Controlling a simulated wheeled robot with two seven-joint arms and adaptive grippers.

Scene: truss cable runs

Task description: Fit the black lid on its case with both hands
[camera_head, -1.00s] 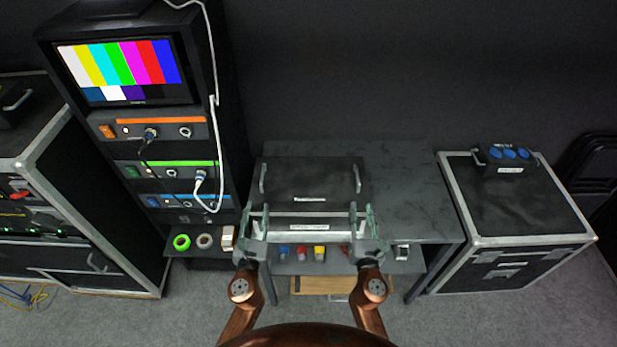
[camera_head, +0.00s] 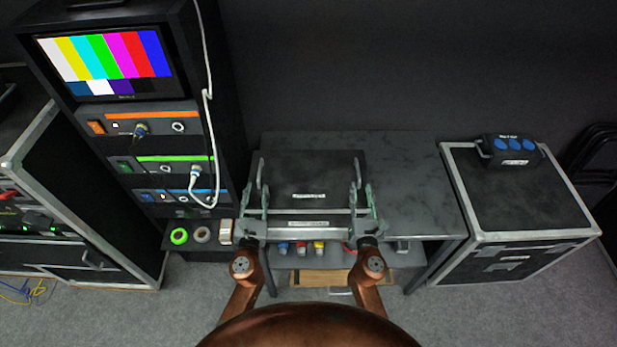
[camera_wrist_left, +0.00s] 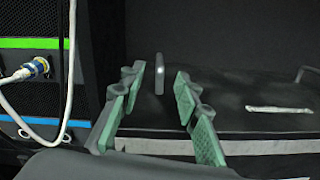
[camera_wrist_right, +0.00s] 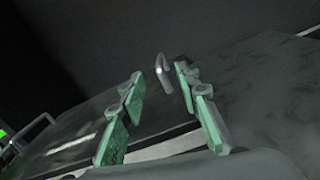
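The black lid (camera_head: 310,175) is a flat dark panel with a white label and an upright metal handle on each side. A dark front strip with a second label and a pale metal edge, apparently the case (camera_head: 290,233), lies just in front of it. I cannot tell how lid and case meet. My left gripper (camera_head: 254,202) is open, its fingers pointing at the left handle (camera_head: 261,174); in the left wrist view this handle (camera_wrist_left: 159,75) appears between the fingertips, beyond them. My right gripper (camera_head: 361,200) is open, likewise facing the right handle (camera_head: 357,172), also in the right wrist view (camera_wrist_right: 162,68).
The grey table (camera_head: 410,190) has bare room to the right. A rack with a colour-bar monitor (camera_head: 105,62) and white cable stands close on the left. A flight case (camera_head: 520,205) carrying a blue socket box (camera_head: 513,148) stands right. Tape rolls and coloured connectors lie below.

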